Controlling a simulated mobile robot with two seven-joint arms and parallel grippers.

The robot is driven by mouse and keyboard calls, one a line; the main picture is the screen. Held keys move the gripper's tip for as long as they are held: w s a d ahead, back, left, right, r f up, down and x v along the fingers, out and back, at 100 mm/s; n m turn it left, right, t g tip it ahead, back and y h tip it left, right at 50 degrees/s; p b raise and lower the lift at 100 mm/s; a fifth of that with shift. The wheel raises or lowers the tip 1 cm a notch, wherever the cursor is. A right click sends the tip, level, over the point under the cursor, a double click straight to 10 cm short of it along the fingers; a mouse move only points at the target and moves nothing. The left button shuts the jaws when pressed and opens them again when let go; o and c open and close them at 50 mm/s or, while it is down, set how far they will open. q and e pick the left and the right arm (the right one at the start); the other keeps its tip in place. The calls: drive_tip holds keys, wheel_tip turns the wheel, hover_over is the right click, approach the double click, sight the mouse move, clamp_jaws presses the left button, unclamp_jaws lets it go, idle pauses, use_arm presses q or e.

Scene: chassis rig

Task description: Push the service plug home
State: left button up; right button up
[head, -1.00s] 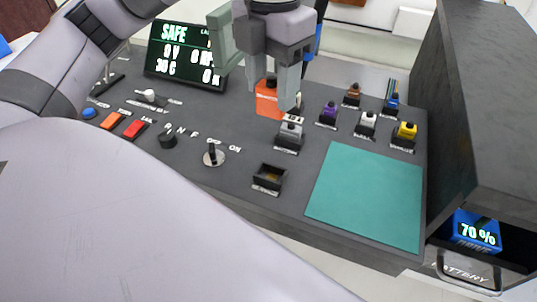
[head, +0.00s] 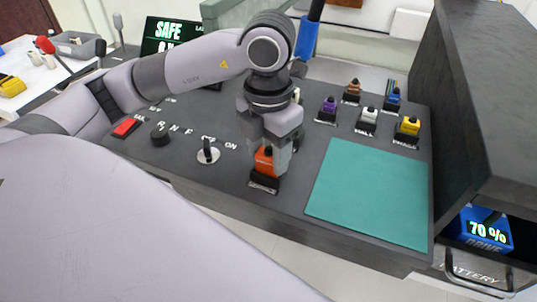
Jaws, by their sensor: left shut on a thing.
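The orange service plug (head: 264,161) stands upright at the black socket (head: 264,184) on the dark grey panel, left of the teal mat. My left gripper (head: 279,163) points down with its fingers shut on the plug. The plug's lower end is at the socket mouth; I cannot tell how deep it sits. The fingers hide part of the plug's right side and top. My right gripper is not in view.
The bare teal mat (head: 368,190) lies right of the socket. Several coloured connectors, among them a yellow one (head: 408,127) and a purple one (head: 328,107), stand behind it. A key switch (head: 208,152) is to the left. A dark cabinet (head: 485,110) rises at the right.

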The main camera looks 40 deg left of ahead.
use_arm(q)
drive_tip(key=shift+f, duration=0.5)
drive_tip(key=shift+f, duration=0.2)
drive_tip(key=o, duration=1)
drive_tip(key=shift+o, duration=0.2)
drive_tip(key=shift+r, duration=0.1)
